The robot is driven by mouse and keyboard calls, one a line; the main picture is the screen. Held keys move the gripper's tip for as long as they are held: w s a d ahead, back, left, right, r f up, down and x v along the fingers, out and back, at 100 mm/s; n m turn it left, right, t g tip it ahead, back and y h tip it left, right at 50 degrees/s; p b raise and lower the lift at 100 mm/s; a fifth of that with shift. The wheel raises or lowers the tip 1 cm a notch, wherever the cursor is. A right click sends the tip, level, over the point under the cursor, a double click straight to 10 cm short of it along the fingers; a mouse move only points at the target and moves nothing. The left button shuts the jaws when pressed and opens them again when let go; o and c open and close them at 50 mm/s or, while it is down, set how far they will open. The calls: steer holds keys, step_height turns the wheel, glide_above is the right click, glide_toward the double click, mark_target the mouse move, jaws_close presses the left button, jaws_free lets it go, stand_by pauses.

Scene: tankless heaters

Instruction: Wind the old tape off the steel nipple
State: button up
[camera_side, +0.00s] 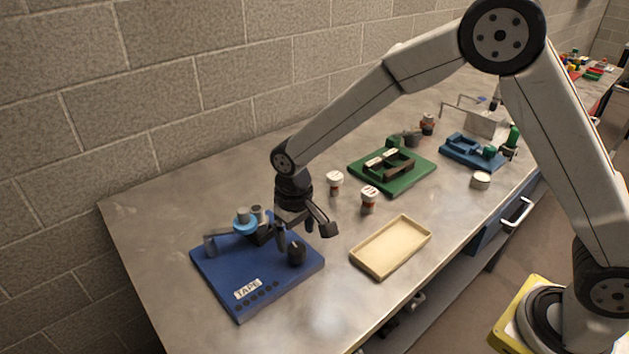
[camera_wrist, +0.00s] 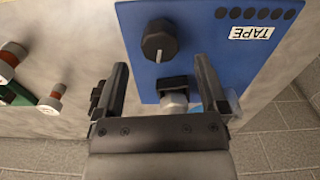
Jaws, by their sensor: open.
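The blue board (camera_side: 215,270) labelled TAPE lies at the left end of the bench. It carries a light-blue ring-shaped part (camera_side: 246,226) with a grey cylinder in it, a dark block partly behind my gripper, and a black knob (camera_side: 297,252). In the wrist view the knob (camera_wrist: 160,40) has a pale pointer line. My gripper (camera_side: 305,236) is open above the board's right side. In the wrist view, a dark block with a pale grey rounded end (camera_wrist: 174,102) shows between the spread fingers (camera_wrist: 163,68). I cannot tell which grey part is the steel nipple; no old tape is clearly visible.
A shallow tan tray (camera_side: 390,247) lies right of the board. Two white-capped jars (camera_side: 335,183) (camera_side: 369,198) stand behind it. A green fixture board (camera_side: 417,181) and a blue fixture (camera_side: 470,152) are farther back. The block wall runs along the bench's left side.

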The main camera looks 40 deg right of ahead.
mark_target(302, 246)
steer(key=shift+r, duration=1.8)
steer(key=shift+s+d, duration=0.25)
steer(key=shift+d, duration=0.25)
steer(key=s+d+m+t, duration=0.1)
steer(key=s+d+t, duration=0.1)
steer(key=s+d, duration=1.2)
steer(key=shift+s+r+t, duration=0.2)
steer(key=shift+s+t, duration=0.1)
steer(key=shift+s, duration=0.4)
